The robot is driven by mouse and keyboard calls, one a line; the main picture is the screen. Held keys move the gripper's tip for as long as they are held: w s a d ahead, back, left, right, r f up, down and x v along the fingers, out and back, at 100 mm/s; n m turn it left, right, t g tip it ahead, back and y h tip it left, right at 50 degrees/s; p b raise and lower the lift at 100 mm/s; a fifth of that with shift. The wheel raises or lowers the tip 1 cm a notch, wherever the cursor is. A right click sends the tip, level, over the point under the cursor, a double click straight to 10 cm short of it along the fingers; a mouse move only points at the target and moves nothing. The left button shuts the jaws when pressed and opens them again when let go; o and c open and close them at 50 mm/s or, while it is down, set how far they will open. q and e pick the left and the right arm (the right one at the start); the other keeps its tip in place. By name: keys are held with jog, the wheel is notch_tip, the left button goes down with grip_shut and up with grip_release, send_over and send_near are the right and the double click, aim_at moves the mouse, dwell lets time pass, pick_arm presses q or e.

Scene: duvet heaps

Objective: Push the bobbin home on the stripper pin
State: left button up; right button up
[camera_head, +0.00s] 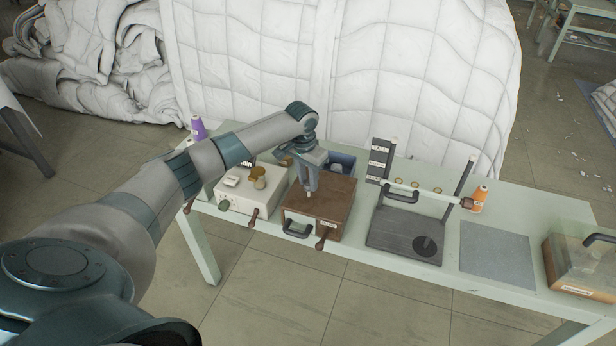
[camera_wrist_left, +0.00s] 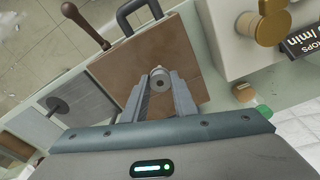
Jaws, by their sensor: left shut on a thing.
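My left gripper (camera_head: 309,192) is over the brown box (camera_head: 330,222), its fingers pointing down. In the left wrist view the left gripper (camera_wrist_left: 159,97) is shut on a small pale grey bobbin (camera_wrist_left: 160,78). The round end of the bobbin, with a dark centre hole, shows between the fingertips, over the brown top of the box (camera_wrist_left: 135,62). I cannot make out the stripper pin, and I cannot tell whether the bobbin touches the box. My right gripper is not in view.
The box has a black handle (camera_head: 297,231) and a brown-knobbed lever (camera_head: 323,240) in front. A white machine (camera_head: 236,200) stands left, a blue bin (camera_head: 342,163) behind. A dark stand (camera_head: 405,232), an orange spool (camera_head: 480,199) and a grey mat (camera_head: 497,252) are to the right.

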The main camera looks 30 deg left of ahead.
aim_at(307, 184)
pick_arm(q)
jog(key=shift+f, duration=0.25)
dwell(0.4)
jog(key=shift+p, duration=0.35)
dwell(0.6)
jog(key=shift+p, duration=0.5)
dwell(0.5)
jog(key=shift+p, duration=0.45)
dwell(0.4)
jog(key=shift+f, duration=0.65)
dwell(0.4)
jog(key=shift+f+b, duration=0.4)
jog(key=shift+f, duration=0.55)
